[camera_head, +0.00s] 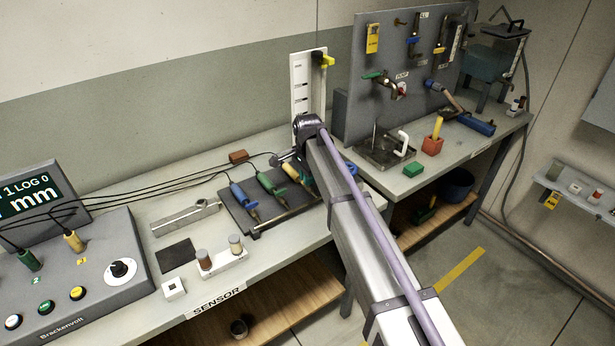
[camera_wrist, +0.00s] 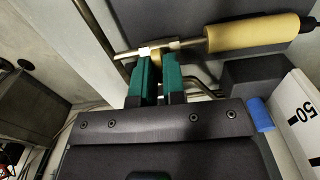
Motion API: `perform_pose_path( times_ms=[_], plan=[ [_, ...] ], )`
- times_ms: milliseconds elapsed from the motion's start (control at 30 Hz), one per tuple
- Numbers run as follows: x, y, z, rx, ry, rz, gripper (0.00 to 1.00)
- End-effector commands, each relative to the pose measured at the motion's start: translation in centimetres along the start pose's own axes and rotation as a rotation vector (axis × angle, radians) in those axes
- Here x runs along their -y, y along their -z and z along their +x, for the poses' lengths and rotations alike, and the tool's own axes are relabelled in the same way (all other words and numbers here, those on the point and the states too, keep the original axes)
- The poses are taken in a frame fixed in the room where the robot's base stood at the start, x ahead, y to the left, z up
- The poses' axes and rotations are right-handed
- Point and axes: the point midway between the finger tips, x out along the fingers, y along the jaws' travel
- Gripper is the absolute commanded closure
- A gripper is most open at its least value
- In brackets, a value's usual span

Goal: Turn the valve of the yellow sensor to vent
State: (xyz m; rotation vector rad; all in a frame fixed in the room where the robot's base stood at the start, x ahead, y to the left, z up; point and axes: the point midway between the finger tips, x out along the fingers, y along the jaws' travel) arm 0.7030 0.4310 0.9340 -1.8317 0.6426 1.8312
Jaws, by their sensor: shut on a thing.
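The yellow sensor (camera_wrist: 255,32) lies across the top of the wrist view as a yellow cylinder, with a metal stem running left to a small valve (camera_wrist: 158,45). My gripper (camera_wrist: 158,66) has two green fingers closed around the small yellowish part of this valve. The fingers hide much of that part, so I cannot tell which way the valve is turned. In the head view the yellow sensor (camera_head: 290,171) lies on a dark rack at the right of a blue and a green sensor, partly behind my arm. My gripper is hidden there.
The dark rack (camera_head: 240,212) also holds the blue sensor (camera_head: 241,196) and green sensor (camera_head: 268,183). A white scale board (camera_head: 300,80) stands behind it and also shows at the right of the wrist view (camera_wrist: 297,118). Black cables cross the bench. A console (camera_head: 90,262) stands left.

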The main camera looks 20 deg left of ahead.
Motion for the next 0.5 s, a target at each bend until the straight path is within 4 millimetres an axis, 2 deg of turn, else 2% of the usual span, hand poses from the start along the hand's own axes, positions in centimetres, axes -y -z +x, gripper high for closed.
perform_pose_path(
  times_ms=[500],
  plan=[
    [-0.04, 0.03, 0.01, 0.0, -0.001, 0.09, 1.0]
  ],
)
